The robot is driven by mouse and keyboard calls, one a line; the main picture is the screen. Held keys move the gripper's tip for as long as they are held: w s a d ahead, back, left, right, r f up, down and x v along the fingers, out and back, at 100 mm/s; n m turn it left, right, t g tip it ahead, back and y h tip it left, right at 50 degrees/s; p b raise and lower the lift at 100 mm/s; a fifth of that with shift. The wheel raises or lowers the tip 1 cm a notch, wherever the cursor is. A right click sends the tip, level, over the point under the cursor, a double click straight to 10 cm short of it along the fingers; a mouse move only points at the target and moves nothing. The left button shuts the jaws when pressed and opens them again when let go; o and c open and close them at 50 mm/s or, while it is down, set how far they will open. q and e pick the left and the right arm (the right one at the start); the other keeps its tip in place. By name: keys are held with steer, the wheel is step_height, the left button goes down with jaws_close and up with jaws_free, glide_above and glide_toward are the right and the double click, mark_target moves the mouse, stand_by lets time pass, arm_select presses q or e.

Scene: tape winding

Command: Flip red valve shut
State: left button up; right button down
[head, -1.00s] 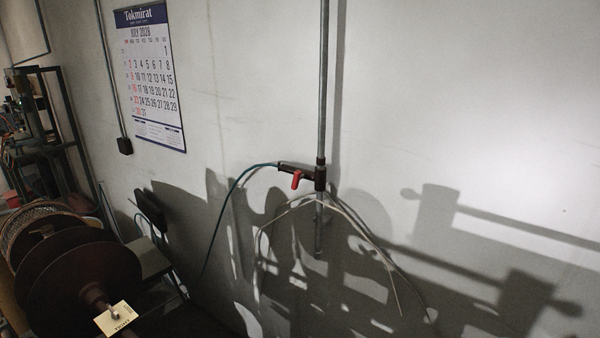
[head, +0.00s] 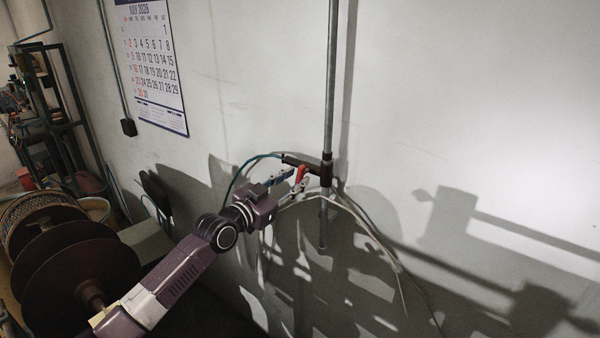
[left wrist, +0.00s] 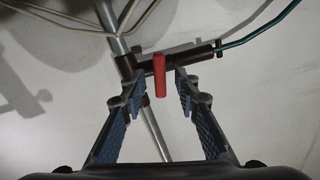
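The red valve handle (head: 302,172) hangs from a dark fitting (head: 298,163) on the vertical wall pipe. It also shows in the left wrist view (left wrist: 159,76), pointing away from the line of the fitting. My left gripper (head: 293,184) is at the handle, with its arm coming in from the lower left. In the left wrist view the blue fingers (left wrist: 158,102) are open, one on each side of the handle, with a gap to it on both sides. My right gripper is not in view.
A grey pipe (head: 332,80) runs up the wall. A green hose (head: 240,172) leaves the fitting to the left, and pale cables (head: 375,235) hang below. Large dark reels (head: 62,255) stand at the lower left. The wall right of the pipe is bare.

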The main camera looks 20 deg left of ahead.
mark_target(304, 173)
arm_select(q)
steer(key=shift+w+d, duration=0.2)
steer(key=shift+w, duration=0.45)
steer(key=shift+w+d, duration=0.25)
steer(key=shift+w, duration=0.4)
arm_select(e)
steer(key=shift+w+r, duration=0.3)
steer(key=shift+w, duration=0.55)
arm_select(q)
jaws_close()
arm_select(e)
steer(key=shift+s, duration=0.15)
